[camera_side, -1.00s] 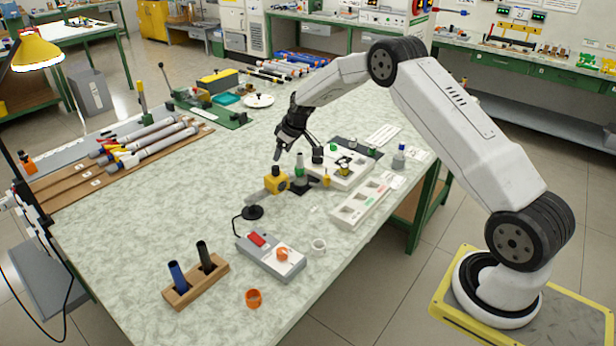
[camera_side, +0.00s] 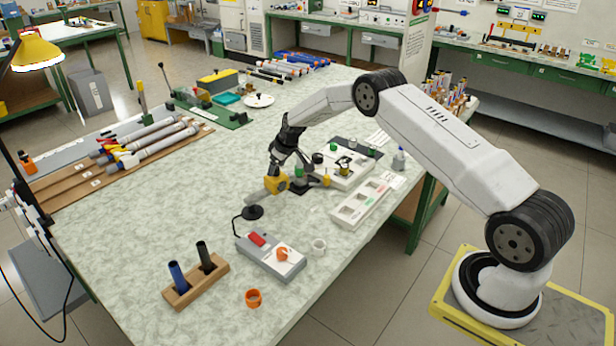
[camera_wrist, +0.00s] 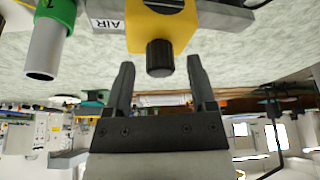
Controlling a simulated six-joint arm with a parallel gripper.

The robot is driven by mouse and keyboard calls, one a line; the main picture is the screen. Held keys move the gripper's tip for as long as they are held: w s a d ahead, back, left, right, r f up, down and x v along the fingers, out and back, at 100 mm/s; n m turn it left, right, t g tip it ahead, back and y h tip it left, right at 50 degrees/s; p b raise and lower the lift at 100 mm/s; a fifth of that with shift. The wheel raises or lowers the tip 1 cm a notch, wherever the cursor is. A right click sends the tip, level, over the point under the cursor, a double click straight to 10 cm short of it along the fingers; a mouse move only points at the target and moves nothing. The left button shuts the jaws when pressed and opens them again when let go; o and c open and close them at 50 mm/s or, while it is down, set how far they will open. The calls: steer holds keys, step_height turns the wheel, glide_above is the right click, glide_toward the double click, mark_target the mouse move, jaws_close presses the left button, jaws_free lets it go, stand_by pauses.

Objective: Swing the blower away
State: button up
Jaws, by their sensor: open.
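The blower (camera_side: 277,184) is a yellow block with a grey nozzle pointing left, low over the table toward a round black piece. My gripper (camera_side: 274,170) is just above the block. In the wrist view my gripper (camera_wrist: 161,64) is open, one finger on each side of the knob, with visible gaps. I cannot tell how deep the knob sits between the fingertips.
A grey and green upright tube (camera_wrist: 45,47) stands close beside the blower. A grey control box (camera_side: 270,256) with a red switch and an orange knob is in front. White trays (camera_side: 360,202) stand to the right. The table left of the blower is clear.

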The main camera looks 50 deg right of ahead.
steer(key=shift+w+f, duration=0.15)
steer(key=shift+f, duration=0.25)
jaws_close()
stand_by(1.4)
